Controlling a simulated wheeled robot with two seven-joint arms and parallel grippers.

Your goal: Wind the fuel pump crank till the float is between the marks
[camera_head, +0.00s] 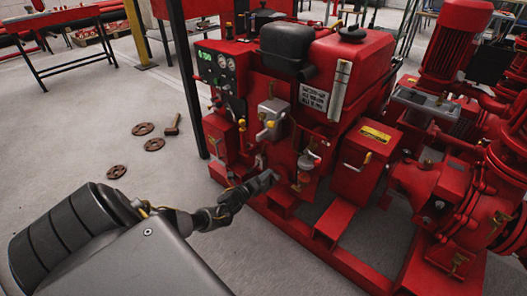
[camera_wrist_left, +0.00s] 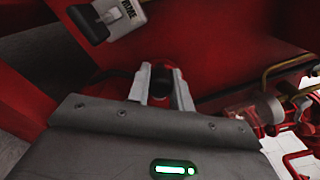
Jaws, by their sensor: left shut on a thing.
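My left gripper (camera_head: 266,181) reaches in from the left, low against the front of the red pumpset. In the left wrist view its two grey fingers (camera_wrist_left: 162,88) are closed around a small dark, round grip (camera_wrist_left: 161,76), which looks like the crank handle. The rest of the crank is hidden by the fingers and the gripper body. A pale upright gauge tube (camera_head: 340,91) is fixed to the red tank (camera_head: 362,62); a float and its marks are too small to make out. My right gripper is not in view.
A control panel (camera_head: 221,74) with dials and green digits is at the pumpset's left. A grey lever box (camera_head: 271,118) sits above my gripper. The red base frame (camera_head: 333,222) runs below. Rusty discs (camera_head: 154,144) and a hammer (camera_head: 172,125) lie on the open floor at left.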

